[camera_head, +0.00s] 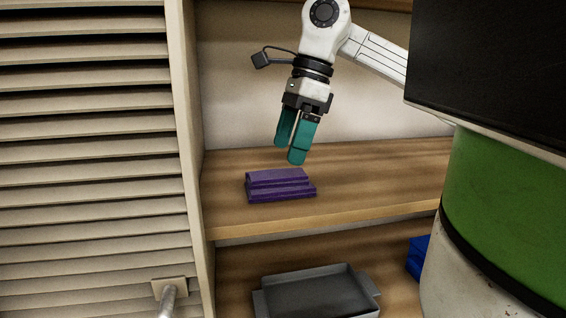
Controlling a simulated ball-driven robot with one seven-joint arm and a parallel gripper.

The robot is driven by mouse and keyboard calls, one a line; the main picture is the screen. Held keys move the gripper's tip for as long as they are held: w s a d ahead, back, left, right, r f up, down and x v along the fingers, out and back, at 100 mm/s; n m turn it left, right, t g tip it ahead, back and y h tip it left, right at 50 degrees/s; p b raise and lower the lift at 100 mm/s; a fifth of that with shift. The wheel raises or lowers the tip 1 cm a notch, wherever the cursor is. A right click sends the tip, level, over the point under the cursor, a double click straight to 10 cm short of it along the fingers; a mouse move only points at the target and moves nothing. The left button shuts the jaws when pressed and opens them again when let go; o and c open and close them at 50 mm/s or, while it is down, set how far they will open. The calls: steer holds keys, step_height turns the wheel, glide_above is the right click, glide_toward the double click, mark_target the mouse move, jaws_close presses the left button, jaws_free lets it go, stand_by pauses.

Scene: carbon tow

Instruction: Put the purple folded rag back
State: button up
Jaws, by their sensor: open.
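The purple folded rag (280,184) lies flat on the upper wooden shelf, near its front edge and left of the middle. My gripper (287,153) has two teal fingers pointing down. It hangs just above and behind the rag in the picture, apart from it. The fingers are spread and nothing is between them.
A louvred door or panel (85,150) with a metal handle (168,292) stands at the left. A grey tray (318,292) sits on the lower shelf, with a blue object (419,258) to its right. The upper shelf (385,170) is clear right of the rag.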

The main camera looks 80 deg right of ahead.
steer(key=v, duration=0.6)
